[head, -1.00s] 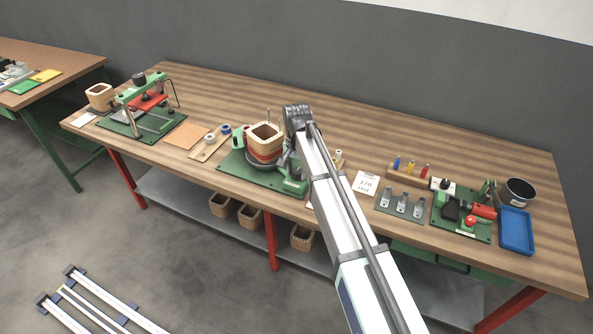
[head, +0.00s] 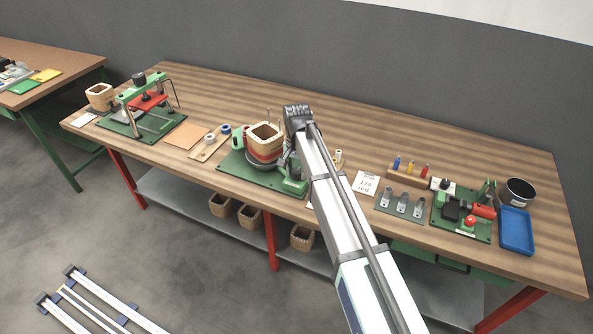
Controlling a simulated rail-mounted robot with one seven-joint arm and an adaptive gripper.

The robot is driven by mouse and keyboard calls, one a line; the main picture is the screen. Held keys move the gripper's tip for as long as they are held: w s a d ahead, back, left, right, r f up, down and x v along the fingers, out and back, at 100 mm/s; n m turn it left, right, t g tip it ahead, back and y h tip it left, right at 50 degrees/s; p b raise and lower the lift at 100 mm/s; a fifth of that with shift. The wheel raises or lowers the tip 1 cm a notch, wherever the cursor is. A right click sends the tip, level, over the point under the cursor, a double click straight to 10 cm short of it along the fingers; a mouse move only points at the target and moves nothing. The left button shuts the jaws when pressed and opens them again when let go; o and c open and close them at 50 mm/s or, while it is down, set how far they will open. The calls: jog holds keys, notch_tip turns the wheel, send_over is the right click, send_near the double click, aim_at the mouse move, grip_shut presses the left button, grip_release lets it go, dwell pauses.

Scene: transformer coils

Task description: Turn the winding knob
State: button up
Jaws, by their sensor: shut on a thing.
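The winder stands on a green base plate (head: 231,168) at the middle of the table. Its square coil former (head: 265,143), wood-coloured with a red band, sits on a dark round turntable (head: 259,165). My arm comes in from the lower right and bends down beside the former's right side. My gripper (head: 285,158) is low at the winder, small and partly hidden by my arm. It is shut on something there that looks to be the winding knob. The knob itself is hidden.
A green press (head: 147,105) stands at the left, with a wooden spool holder (head: 209,148) between it and the winder. To the right are a white card (head: 365,184), a bracket plate (head: 401,204), a green test fixture (head: 462,214) and a blue tray (head: 516,231).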

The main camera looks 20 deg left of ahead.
aim_at(297, 170)
jog(key=shift+w, duration=0.15)
dwell(0.4)
jog(key=o, duration=1.1)
notch_tip(297, 170, up, 12)
jog(key=shift+r, duration=0.1)
